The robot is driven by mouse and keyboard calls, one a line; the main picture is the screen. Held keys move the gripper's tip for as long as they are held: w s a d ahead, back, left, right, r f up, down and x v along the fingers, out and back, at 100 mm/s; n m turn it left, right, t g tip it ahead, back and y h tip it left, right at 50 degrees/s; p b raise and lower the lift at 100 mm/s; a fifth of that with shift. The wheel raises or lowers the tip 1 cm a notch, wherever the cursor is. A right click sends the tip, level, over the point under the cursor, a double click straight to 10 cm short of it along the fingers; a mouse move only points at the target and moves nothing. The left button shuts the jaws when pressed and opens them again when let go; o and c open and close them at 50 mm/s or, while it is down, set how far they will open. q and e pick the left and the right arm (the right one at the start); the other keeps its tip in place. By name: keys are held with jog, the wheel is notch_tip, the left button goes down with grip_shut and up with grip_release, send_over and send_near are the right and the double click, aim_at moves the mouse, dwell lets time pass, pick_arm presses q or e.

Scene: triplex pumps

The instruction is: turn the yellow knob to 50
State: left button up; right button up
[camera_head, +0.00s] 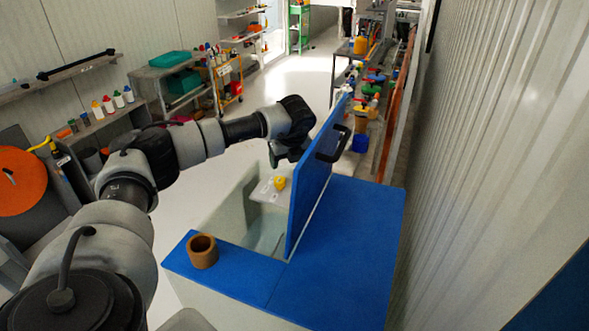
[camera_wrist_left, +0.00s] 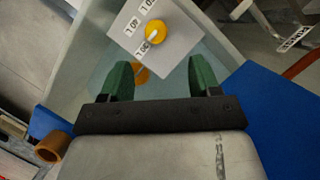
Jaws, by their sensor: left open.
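The yellow knob (camera_head: 280,183) sits on a light grey panel (camera_head: 264,190) inside the blue-topped cabinet, left of the raised blue lid (camera_head: 318,180). In the left wrist view the knob (camera_wrist_left: 156,31) shows a pale pointer mark on its face, and white labels with black numbers lie around it on the panel (camera_wrist_left: 180,45). My left gripper (camera_head: 283,158) is above the panel. Its green fingers (camera_wrist_left: 160,75) are apart, with the knob beyond their tips and nothing between them. An orange-yellow patch, perhaps a reflection, shows below the panel. My right gripper is not in view.
A brown cup (camera_head: 202,251) stands on the blue top (camera_head: 235,272) at the cabinet's front left. The open lid carries a black handle (camera_head: 341,143) and stands close to my left gripper. A corrugated wall (camera_head: 490,150) bounds the right side.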

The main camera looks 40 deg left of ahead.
aim_at(280, 179)
pick_arm(q)
jog(key=p+x, duration=0.1)
jog(key=x, duration=0.5)
jog(key=p+x, duration=0.1)
jog(key=x, duration=0.1)
jog(key=shift+s+a+f+p, duration=0.2)
jog(key=shift+s+f+p, duration=0.05)
jog(key=shift+f+p, duration=0.15)
jog(key=shift+a+f, duration=0.25)
jog(key=shift+f, duration=0.45)
jog(key=c, duration=0.9)
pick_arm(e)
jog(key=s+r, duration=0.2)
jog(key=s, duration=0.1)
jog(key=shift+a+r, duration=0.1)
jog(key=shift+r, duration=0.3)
